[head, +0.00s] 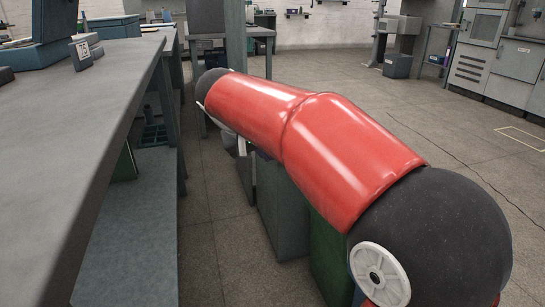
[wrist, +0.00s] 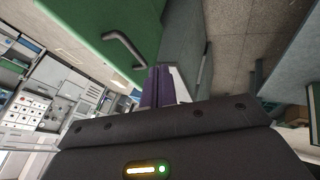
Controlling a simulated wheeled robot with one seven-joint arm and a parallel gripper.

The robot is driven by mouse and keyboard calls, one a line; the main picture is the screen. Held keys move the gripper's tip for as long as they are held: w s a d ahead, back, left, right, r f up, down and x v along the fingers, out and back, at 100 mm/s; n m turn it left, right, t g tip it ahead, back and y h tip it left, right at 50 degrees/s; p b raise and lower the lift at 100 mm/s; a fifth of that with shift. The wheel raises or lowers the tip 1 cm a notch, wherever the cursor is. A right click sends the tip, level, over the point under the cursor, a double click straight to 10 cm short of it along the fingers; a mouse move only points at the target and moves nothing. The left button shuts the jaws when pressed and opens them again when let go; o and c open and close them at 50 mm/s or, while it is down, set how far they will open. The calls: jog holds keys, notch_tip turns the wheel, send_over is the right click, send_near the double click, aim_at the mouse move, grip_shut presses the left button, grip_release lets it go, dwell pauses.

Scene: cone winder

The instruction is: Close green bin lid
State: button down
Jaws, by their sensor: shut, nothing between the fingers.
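The green bin (head: 328,262) stands on the floor in the head view, mostly hidden behind my red arm. In the wrist view a green panel with a bent grey handle (wrist: 125,46) fills the upper left; it looks like the green bin lid (wrist: 75,22). I cannot tell its exact angle. My gripper (wrist: 163,72) is shut and empty, with its dark purple fingers pointing up the picture, below and right of the handle. A gap shows between fingers and handle; contact with the panel is not visible. The arm hides most of my gripper in the head view.
A grey-green bin (head: 282,218) stands beside the green bin. A long grey workbench (head: 85,120) with a lower shelf (head: 130,225) runs along the left. Open floor (head: 225,225) lies between bench and bins. Grey cabinets (head: 495,70) stand at the far right.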

jog(key=w+d+f+b, duration=0.1)
jog(key=w+d+f, duration=0.3)
jog(key=d+f, duration=0.2)
jog(key=shift+w+d+b, duration=0.3)
jog(key=shift+b, duration=0.1)
